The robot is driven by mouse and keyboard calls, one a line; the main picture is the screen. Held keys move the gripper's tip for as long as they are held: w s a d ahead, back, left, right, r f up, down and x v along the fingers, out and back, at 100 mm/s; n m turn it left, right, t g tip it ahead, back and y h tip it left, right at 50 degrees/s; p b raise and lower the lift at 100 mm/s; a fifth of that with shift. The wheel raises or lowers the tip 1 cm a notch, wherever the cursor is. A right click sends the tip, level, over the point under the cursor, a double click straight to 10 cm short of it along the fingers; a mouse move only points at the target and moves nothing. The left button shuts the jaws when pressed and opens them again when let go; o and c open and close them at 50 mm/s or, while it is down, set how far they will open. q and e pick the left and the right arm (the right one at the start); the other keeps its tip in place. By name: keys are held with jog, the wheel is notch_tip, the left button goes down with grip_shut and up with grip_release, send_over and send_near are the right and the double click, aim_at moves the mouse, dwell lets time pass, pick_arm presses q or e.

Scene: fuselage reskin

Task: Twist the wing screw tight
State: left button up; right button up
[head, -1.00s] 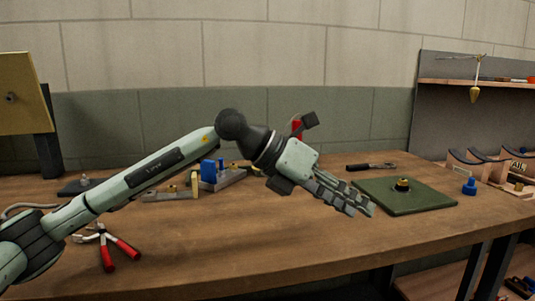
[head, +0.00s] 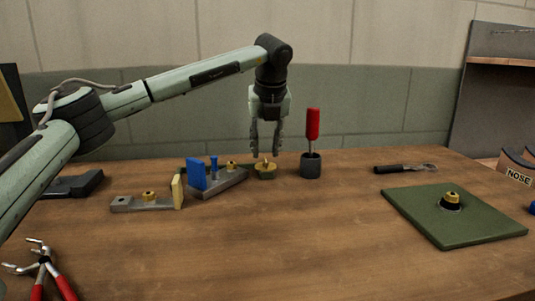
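A small brass piece with a raised tip, which looks like the wing screw (head: 265,167), sits on a green base at the back middle of the bench. My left gripper (head: 265,150) points straight down just above it. Its two fingers are apart with a gap between them, and nothing shows held. The fingertips end close over the brass piece; I cannot tell whether they touch it. My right gripper is out of view.
A red-handled tool stands in a dark cup (head: 311,166) just right of the gripper. A grey fixture with a blue block (head: 197,176) is close on the left. A green panel (head: 480,229) with a brass-topped knob lies at right. The front middle of the wooden bench (head: 300,240) is clear.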

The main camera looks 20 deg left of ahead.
aim_at(265, 159)
pick_arm(q)
jog(key=shift+x, duration=1.55)
jog(key=shift+c, duration=0.6)
grip_shut()
